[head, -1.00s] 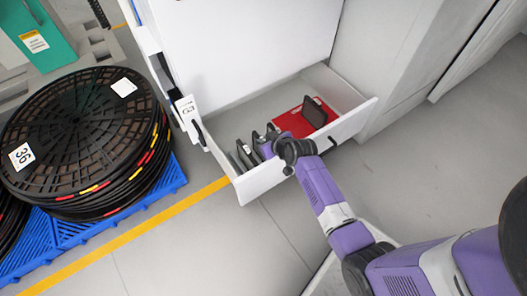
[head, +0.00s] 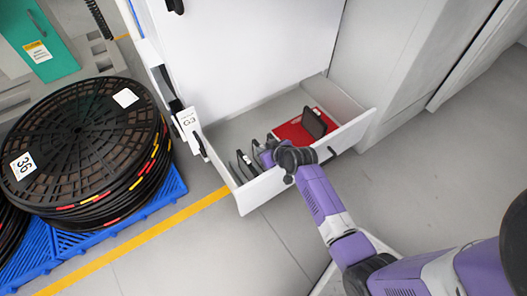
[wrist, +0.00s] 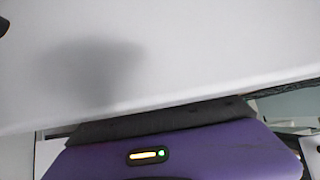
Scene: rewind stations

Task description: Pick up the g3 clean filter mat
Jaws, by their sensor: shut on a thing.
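The G3 drawer (head: 262,190) is pulled out of the white cabinet marked G3. Several thin dark filter mats (head: 243,165) stand on edge in its left part. My gripper (head: 264,158) reaches over the drawer's front wall and is down among these mats; my wrist hides much of it. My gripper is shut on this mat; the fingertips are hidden.
Another dark mat (head: 314,122) leans in the red section (head: 290,132) at the drawer's right. Stacked black reels (head: 80,140) stand on a blue pallet (head: 85,225) at the left. A yellow floor line (head: 130,240) runs between. The floor in front is clear.

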